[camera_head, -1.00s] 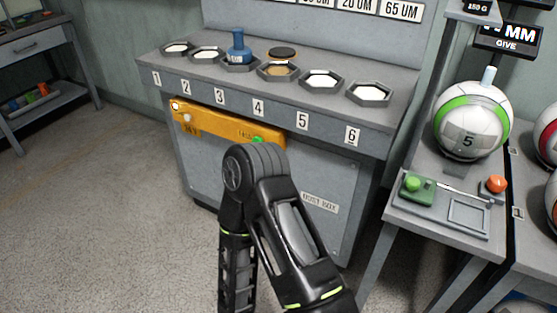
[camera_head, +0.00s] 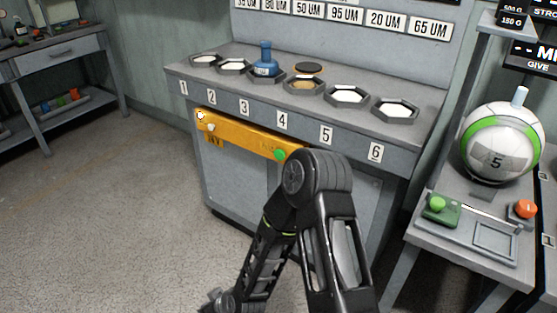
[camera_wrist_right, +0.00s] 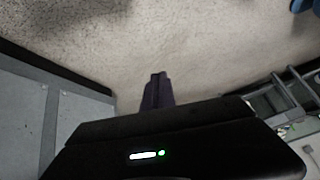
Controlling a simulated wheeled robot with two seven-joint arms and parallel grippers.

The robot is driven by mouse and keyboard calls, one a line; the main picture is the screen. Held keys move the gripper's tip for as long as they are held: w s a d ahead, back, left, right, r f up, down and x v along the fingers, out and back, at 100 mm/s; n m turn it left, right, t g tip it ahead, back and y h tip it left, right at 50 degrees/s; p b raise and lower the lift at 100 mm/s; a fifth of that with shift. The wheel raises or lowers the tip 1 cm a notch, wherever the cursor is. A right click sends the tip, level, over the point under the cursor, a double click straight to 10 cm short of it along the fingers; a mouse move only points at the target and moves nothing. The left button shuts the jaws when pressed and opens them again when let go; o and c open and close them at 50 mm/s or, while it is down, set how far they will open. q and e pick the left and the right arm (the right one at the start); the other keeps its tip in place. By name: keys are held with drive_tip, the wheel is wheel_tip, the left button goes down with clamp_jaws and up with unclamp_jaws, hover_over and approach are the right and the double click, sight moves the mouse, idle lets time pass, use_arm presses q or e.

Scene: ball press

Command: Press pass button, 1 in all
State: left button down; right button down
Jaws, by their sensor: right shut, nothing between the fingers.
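A green button (camera_head: 437,203) sits on a green box at the left of the side stand, in the head view. An orange-red button (camera_head: 525,209) is at the stand's right. Another green button (camera_head: 280,155) is at the right end of the yellow bar (camera_head: 235,133) on the cabinet front. I cannot read which one is marked pass. My right arm bends in front of the cabinet, below and left of the stand. My right gripper (camera_wrist_right: 158,90) is shut and empty over bare floor in the right wrist view, apart from all buttons. My left gripper is not in view.
The grey cabinet (camera_head: 240,185) has several hexagonal trays on top, with a blue weight-like piece (camera_head: 264,60) in one. A white and green ball marked 5 (camera_head: 500,143) stands behind the stand's buttons. The floor (camera_head: 110,220) at left is clear.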

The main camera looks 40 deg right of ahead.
sight(279, 155)
drive_tip(key=w+d+r+n+t+h+b, duration=0.2)
drive_tip(key=w+d+r+t+h, duration=0.25)
drive_tip(key=w+d+r, duration=0.6)
drive_tip(key=w+d+r+t+h, duration=0.1)
drive_tip(key=w+d+r+h, duration=0.1)
drive_tip(key=d+r, duration=0.4)
drive_tip(key=w+d+r+n+t+h+b, duration=0.1)
drive_tip(key=w+d+r+t+h, duration=0.1)
drive_tip(key=d+r, duration=0.4)
drive_tip(key=d+h, duration=0.1)
drive_tip(key=d, duration=0.4)
drive_tip(key=shift+d+n+h, duration=0.2)
drive_tip(key=shift+n+h, duration=0.1)
drive_tip(key=shift+h, duration=0.05)
drive_tip(key=shift+t, duration=0.25)
drive_tip(key=w+d, duration=0.2)
drive_tip(key=d, duration=0.6)
drive_tip(key=shift+w+d+b, duration=0.15)
drive_tip(key=shift+w+b, duration=0.05)
drive_tip(key=shift+b, duration=0.25)
